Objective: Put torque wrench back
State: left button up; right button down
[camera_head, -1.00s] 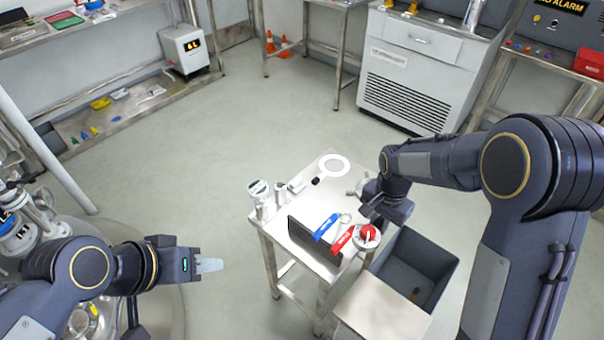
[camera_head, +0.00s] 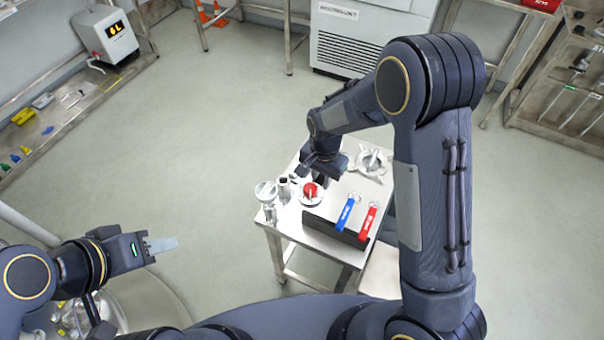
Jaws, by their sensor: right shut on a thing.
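My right gripper (camera_head: 321,181) is over the steel table, at a round thing with a red top (camera_head: 309,190), and appears shut on it. The arm hides part of the contact. The round thing stands at or just above the tabletop, left of the blue tag; I cannot tell whether it touches. I cannot make out a torque wrench with certainty. Long thin tools (camera_head: 578,106) hang or lean in a rack at the far right, too small to identify. My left gripper (camera_head: 160,245) is at the left, away from the table, with its fingers seen edge-on.
A white cabinet (camera_head: 350,40) stands behind. The floor between is clear.

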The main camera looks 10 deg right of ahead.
jog(key=shift+w+a+f, duration=0.15)
jog(key=shift+a+f, duration=0.15)
jog(key=shift+f, duration=0.25)
jog(key=shift+f+b, duration=0.2)
jog(key=shift+b, duration=0.1)
jog(key=shift+f+b, duration=2.6)
jog(key=shift+f, duration=1)
jog(key=c, duration=1.2)
grip_release()
